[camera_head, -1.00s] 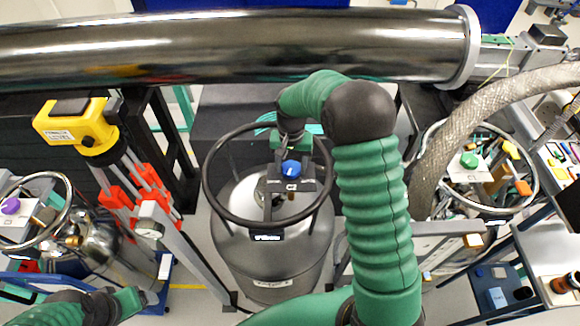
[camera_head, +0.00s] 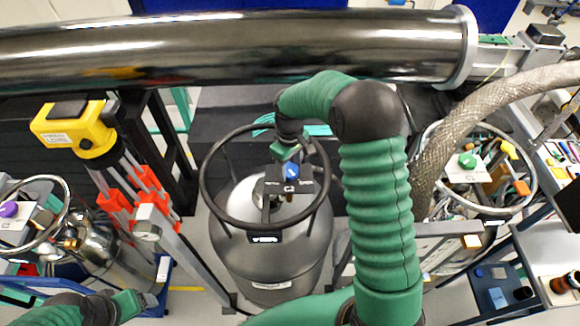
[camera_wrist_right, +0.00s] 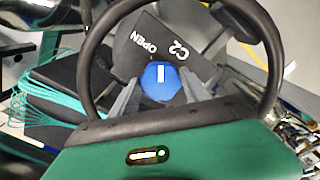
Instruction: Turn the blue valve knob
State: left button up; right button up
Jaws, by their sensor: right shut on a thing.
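The blue valve knob (camera_head: 291,171) sits on the dark C2 plate (camera_head: 287,187) on top of a grey tank (camera_head: 285,247), inside a black ring handle (camera_head: 207,188). In the right wrist view the blue knob (camera_wrist_right: 159,83) has a white mark and lies between the two grey fingers. My right gripper (camera_head: 292,160) reaches down over the ring and is shut on the knob; the right gripper (camera_wrist_right: 160,94) also shows in the wrist view. The word OPEN is printed on the plate beside the knob. My left gripper (camera_head: 140,301) is low at the left, away from the tank; its finger gap is unclear.
A large dark pipe (camera_head: 230,45) crosses above the tank. A purple knob (camera_head: 9,209) stands at the left and a green knob (camera_head: 467,160) at the right, each inside a ring. A yellow device (camera_head: 75,130) on a tripod and a braided hose (camera_head: 450,130) flank the tank.

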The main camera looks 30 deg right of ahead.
aim_at(288, 168)
pick_arm(q)
jog(key=shift+r, duration=0.4)
pick_arm(e)
jog(key=n, duration=0.4)
jog(key=shift+w+r+n, duration=0.1)
jog(key=shift+w+n, duration=0.15)
jog(key=shift+n, duration=0.15)
pick_arm(q)
jog(key=shift+p, duration=0.3)
pick_arm(e)
jog(key=o, duration=1.4)
jog(key=shift+w+f, duration=0.15)
jog(key=shift+f, duration=0.05)
jog(key=shift+a, duration=0.1)
jog(key=shift+r, duration=0.25)
pick_arm(q)
jog(key=b+x, duration=0.4)
jog(key=shift+s+f, duration=0.2)
jog(key=shift+f, duration=0.05)
pick_arm(e)
notch_tip(288, 168, up, 16)
jog(key=shift+w+r, duration=0.1)
